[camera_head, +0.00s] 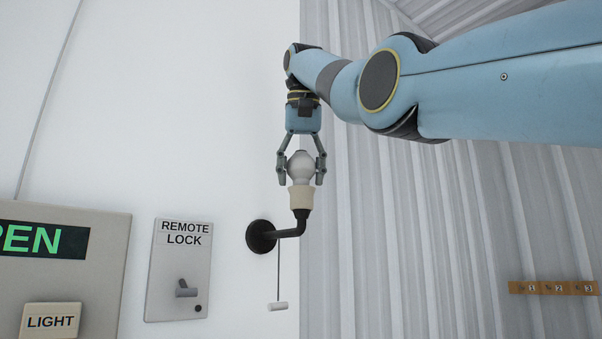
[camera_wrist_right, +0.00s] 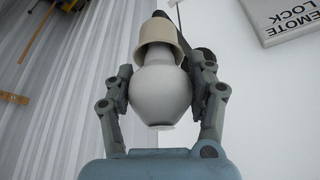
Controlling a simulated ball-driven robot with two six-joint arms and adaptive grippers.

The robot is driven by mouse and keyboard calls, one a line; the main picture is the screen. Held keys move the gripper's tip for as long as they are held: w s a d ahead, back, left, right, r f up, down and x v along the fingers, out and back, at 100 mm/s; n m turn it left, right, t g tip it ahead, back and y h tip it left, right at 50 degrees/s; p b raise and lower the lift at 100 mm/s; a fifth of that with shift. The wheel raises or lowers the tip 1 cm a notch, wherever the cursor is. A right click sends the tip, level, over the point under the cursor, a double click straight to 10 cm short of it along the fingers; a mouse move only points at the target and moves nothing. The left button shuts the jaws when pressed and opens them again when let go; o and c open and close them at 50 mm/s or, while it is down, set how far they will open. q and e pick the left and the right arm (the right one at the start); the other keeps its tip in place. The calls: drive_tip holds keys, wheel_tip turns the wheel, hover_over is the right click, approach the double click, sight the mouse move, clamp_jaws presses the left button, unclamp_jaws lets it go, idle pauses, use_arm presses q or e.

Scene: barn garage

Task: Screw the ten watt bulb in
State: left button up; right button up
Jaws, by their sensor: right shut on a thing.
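A white bulb (camera_head: 301,165) stands upright with its lower end at the mouth of a cream socket (camera_head: 301,196). The socket sits on a black bent wall arm (camera_head: 292,231). My right gripper (camera_head: 301,178) comes down from above and is shut on the bulb, one finger on each side. In the right wrist view the bulb (camera_wrist_right: 160,92) sits between the fingers, with its neck end inside the socket (camera_wrist_right: 160,36). How far it is threaded cannot be told. No wattage mark shows on the bulb. My left gripper is not in view.
A pull cord with a white handle (camera_head: 278,306) hangs below the lamp arm. A remote lock panel (camera_head: 179,270) with a toggle is on the wall to the left, beside a larger panel (camera_head: 105,262). A numbered wooden strip (camera_head: 553,288) is on the corrugated wall at right.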

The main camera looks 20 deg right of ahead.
drive_tip(key=shift+r+m+h+p, duration=0.1)
drive_tip(key=shift+m+h+p, duration=0.3)
drive_tip(key=shift+m+p, duration=0.55)
drive_tip(key=m+h+p, duration=0.1)
drive_tip(key=m, duration=0.2)
drive_tip(key=shift+g, duration=0.4)
drive_tip(key=shift+m+p, duration=0.45)
drive_tip(key=shift+m, duration=0.1)
drive_tip(key=o, duration=0.9)
